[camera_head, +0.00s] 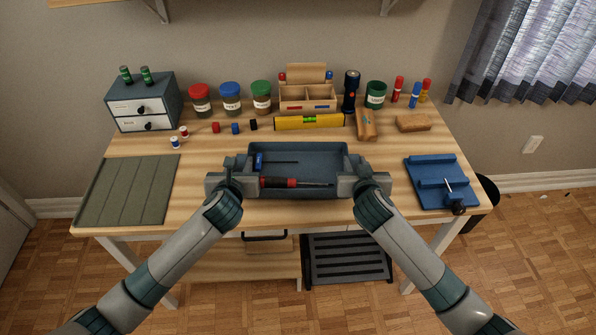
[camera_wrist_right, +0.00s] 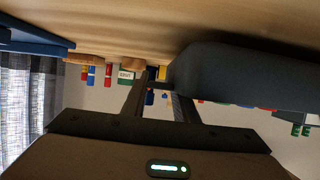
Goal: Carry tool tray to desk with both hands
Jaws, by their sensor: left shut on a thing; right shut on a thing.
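The dark blue-grey tool tray (camera_head: 322,151) is at the front middle of the desk (camera_head: 215,155), level. A blue-handled screwdriver (camera_head: 259,161) and a red-and-black screwdriver (camera_head: 280,183) lie in it. My left gripper (camera_head: 236,182) is shut on the tray's left end. My right gripper (camera_head: 352,182) is shut on its right end. In the right wrist view, which is upside down, the tray (camera_wrist_right: 235,75) is beside the fingers (camera_wrist_right: 160,105), close to the desk surface (camera_wrist_right: 120,30). I cannot tell whether the tray touches the desk.
A grey-green mat (camera_head: 128,190) lies at the left, and a blue board (camera_head: 440,182) at the right. A yellow level (camera_head: 309,122), a wooden organizer (camera_head: 307,98), jars and a drawer box (camera_head: 143,103) line the back. Bare desk lies between mat and tray.

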